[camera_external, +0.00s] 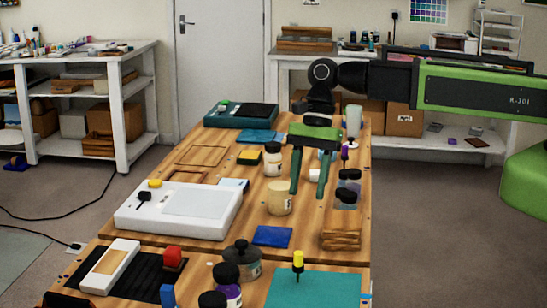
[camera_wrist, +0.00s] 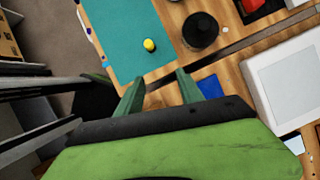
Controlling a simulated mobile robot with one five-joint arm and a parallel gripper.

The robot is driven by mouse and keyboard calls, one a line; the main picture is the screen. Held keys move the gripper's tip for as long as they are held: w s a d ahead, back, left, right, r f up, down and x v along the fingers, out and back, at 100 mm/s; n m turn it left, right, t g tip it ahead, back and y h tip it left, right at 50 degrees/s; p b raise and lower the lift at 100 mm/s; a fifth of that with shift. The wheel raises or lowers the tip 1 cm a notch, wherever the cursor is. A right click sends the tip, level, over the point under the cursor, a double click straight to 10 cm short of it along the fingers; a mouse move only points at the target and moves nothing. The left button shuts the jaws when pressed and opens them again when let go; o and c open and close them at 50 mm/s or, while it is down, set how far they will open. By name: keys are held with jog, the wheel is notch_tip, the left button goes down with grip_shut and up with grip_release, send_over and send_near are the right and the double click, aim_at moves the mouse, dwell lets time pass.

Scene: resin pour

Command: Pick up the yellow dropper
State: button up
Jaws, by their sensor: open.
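The yellow dropper (camera_external: 298,262) stands upright on a teal mat (camera_external: 328,291) at the near right of the bench in the external view. In the wrist view the yellow dropper (camera_wrist: 149,45) shows from above, on the teal mat (camera_wrist: 118,32), beyond the fingertips. My gripper (camera_external: 307,193) is open and empty, with its green fingers pointing down above the bench. It is farther back than the dropper and well apart from it. In the wrist view its fingers (camera_wrist: 160,78) have nothing between them.
A dark lidded pot (camera_external: 241,260) and several black-capped jars stand left of the mat. A cream cup (camera_external: 280,198), stacked wood pieces (camera_external: 341,236) and a blue pad (camera_external: 272,236) lie near my gripper. A white device (camera_external: 181,208) occupies the left side.

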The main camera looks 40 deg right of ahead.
aim_at(299, 251)
jog(key=shift+n, duration=0.5)
jog(key=s+a+f+b, duration=0.2)
jog(key=f+b, duration=0.1)
jog(key=s+a+f+b, duration=0.1)
jog(key=a+f+b, duration=0.1)
jog(key=f+b, duration=0.2)
jog(key=s+a+f+b, duration=0.2)
jog(key=f+b, duration=0.2)
jog(key=shift+s, duration=0.3)
jog(key=shift+s+a+f+b, duration=0.1)
jog(key=shift+a+f+b, duration=0.05)
jog(key=shift+b, duration=0.15)
jog(key=b+x, duration=0.4)
jog(key=x, duration=0.1)
jog(key=shift+s+b, duration=0.15)
jog(key=shift+b, duration=0.2)
grip_shut()
